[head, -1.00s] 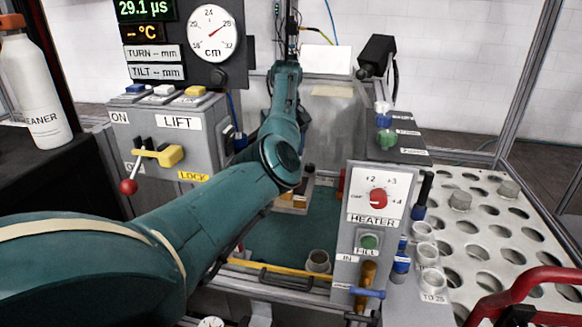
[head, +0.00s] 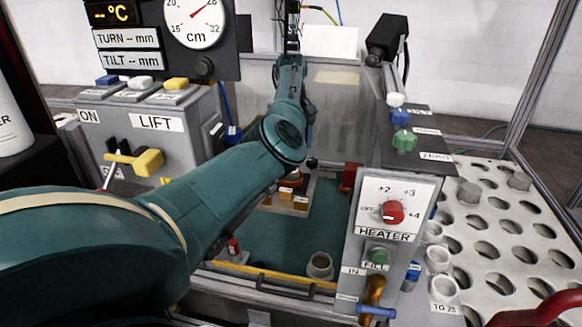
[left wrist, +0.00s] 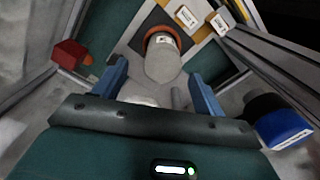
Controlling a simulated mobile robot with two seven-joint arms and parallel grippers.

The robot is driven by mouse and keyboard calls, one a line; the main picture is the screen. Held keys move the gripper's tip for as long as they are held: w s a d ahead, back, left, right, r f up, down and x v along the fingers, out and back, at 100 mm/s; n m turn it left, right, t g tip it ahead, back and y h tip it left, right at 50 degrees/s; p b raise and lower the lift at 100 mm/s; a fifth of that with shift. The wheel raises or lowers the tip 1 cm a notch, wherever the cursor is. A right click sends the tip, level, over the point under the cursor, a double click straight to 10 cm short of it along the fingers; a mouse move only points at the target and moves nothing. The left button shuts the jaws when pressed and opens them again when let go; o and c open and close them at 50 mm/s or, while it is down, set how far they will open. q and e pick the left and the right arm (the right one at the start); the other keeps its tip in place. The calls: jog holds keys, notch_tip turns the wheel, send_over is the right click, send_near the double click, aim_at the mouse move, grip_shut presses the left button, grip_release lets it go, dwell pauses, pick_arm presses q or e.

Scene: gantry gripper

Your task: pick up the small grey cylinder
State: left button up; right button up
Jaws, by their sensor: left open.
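A grey cylinder (left wrist: 163,62) with an orange-brown ring at its far end shows in the left wrist view, with a small pale label on its side. My left gripper (left wrist: 158,72) is open, with its two blue fingers on either side of the cylinder's near part. Whether the fingers touch it cannot be told. In the head view my left arm reaches over the green-floored tank (head: 290,242), and its gripper is hidden. My right gripper is not in view.
A tray with yellow blocks (head: 294,200) stands in the tank near a red block (head: 349,177). A grey cup (head: 320,265) stands by the yellow front bar (head: 270,274). The heater box (head: 385,225) is at the right, the lift box (head: 155,130) at the left.

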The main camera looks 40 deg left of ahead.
pick_arm(q)
jog(key=shift+s+d+f, duration=0.1)
jog(key=shift+s+f, duration=0.05)
jog(key=shift+f, duration=1.45)
jog(key=shift+s+f, duration=0.1)
jog(key=shift+f, duration=1.45)
jog(key=shift+c, duration=0.2)
jog(key=c, duration=0.9)
jog(key=shift+r, duration=0.1)
jog(key=shift+c, duration=0.3)
notch_tip(320, 180, up, 18)
jog(key=shift+p, duration=0.4)
